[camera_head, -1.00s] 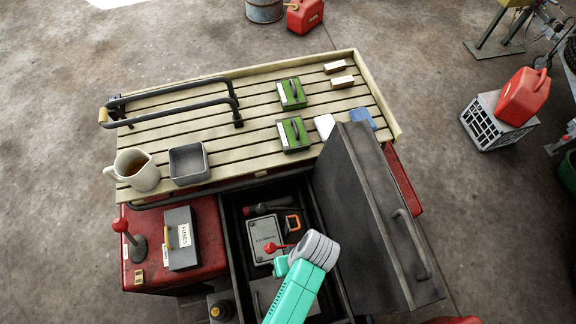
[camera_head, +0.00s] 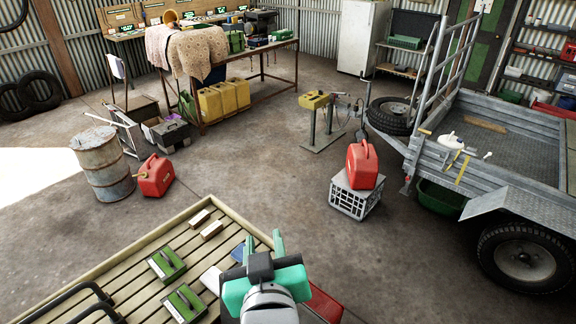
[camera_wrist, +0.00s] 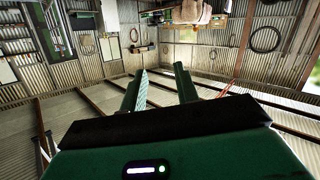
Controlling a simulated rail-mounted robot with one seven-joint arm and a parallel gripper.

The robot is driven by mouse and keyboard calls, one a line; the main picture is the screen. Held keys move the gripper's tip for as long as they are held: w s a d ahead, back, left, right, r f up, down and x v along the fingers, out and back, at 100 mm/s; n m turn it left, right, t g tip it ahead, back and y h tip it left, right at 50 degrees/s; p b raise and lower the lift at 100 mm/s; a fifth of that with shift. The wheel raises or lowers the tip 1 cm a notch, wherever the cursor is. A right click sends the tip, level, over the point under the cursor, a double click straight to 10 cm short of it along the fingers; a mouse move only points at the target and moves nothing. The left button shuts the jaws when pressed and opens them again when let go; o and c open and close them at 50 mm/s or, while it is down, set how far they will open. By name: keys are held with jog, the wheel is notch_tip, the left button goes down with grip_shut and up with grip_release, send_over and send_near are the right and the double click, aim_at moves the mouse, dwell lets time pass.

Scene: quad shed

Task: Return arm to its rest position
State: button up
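My green gripper (camera_head: 264,242) is at the bottom centre of the head view, raised over the right end of the slatted wooden rack (camera_head: 135,266), with its fingers pointing away. In the wrist view its two fingers (camera_wrist: 159,84) stand apart with nothing between them. The gripper touches nothing that I can see. It hides part of the rack's right end.
Two green-topped boxes (camera_head: 167,263), small wooden blocks and a white item lie on the rack. Beyond are a red jerry can (camera_head: 362,165) on a crate (camera_head: 350,200), a rusty drum (camera_head: 103,165), a workbench and a trailer (camera_head: 490,150). Open floor lies between.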

jog(key=s+d+r+m+t+h, duration=0.1)
jog(key=s+r+t, duration=0.3)
jog(key=r, duration=0.5)
jog(key=s+d+r+m+t+p, duration=0.1)
jog(key=s+d+r+t, duration=0.3)
jog(key=r, duration=0.6)
jog(key=s+a+r+m+t+h, duration=0.1)
jog(key=s+r+m+t, duration=0.1)
jog(key=s+r, duration=0.55)
notch_tip(320, 180, up, 14)
jog(key=w+p, duration=0.2)
jog(key=p, duration=1)
jog(key=shift+w+a+f+p, duration=0.15)
jog(key=shift+w+a+p, duration=0.1)
jog(key=shift+w+p, duration=0.15)
jog(key=shift+f, duration=0.1)
